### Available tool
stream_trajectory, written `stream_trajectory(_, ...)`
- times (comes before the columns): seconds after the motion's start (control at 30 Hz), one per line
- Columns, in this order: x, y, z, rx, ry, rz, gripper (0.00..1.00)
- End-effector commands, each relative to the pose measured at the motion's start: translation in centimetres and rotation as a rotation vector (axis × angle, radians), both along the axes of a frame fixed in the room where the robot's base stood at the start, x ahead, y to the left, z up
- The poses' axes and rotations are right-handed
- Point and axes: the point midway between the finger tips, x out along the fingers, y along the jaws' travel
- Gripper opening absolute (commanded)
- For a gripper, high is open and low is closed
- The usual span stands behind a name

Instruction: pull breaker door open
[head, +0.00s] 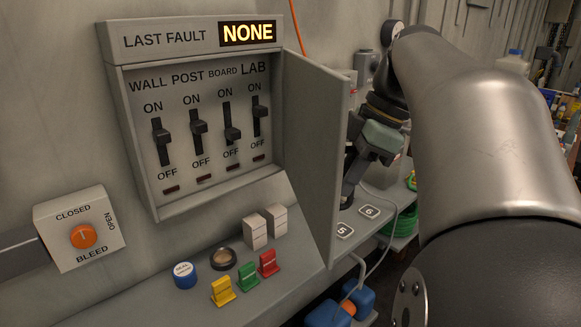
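The breaker door (316,150) stands swung out from the right side of the breaker box (205,45). The box's inside is exposed, with several black switches under the labels WALL, POST, BOARD and LAB. The door's inner face shows as a plain grey panel. My gripper (352,178) is just right of the door, on its outer side. The door's edge hides part of the gripper, so I cannot tell whether the fingers touch the door or how far apart they are.
A sloped shelf below the box holds a blue cap (185,275), a dark round piece (223,259), yellow (222,291), green (247,277) and red (268,263) clips, and two pale blocks (264,227). The orange bleed knob (83,236) is at left.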

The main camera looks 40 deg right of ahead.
Motion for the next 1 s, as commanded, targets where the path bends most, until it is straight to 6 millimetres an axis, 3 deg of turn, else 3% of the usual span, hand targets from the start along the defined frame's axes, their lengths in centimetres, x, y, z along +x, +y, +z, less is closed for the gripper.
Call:
stream_trajectory(0.13,0.0,-0.3,0.7,-0.001,-0.002,-0.001,0.2)
stream_trajectory(0.27,-0.5,-0.9,2.6,-0.002,-0.002,-0.001,0.2)
stream_trajectory(0.6,-2.3,-3.6,11.3,-0.001,0.0,-0.004,0.2)
stream_trajectory(0.7,-2.7,-4.1,13.1,0.001,0.001,-0.001,0.2)
stream_trajectory(1.0,-3.5,-5.3,15.9,0.0,0.001,-0.002,0.2)
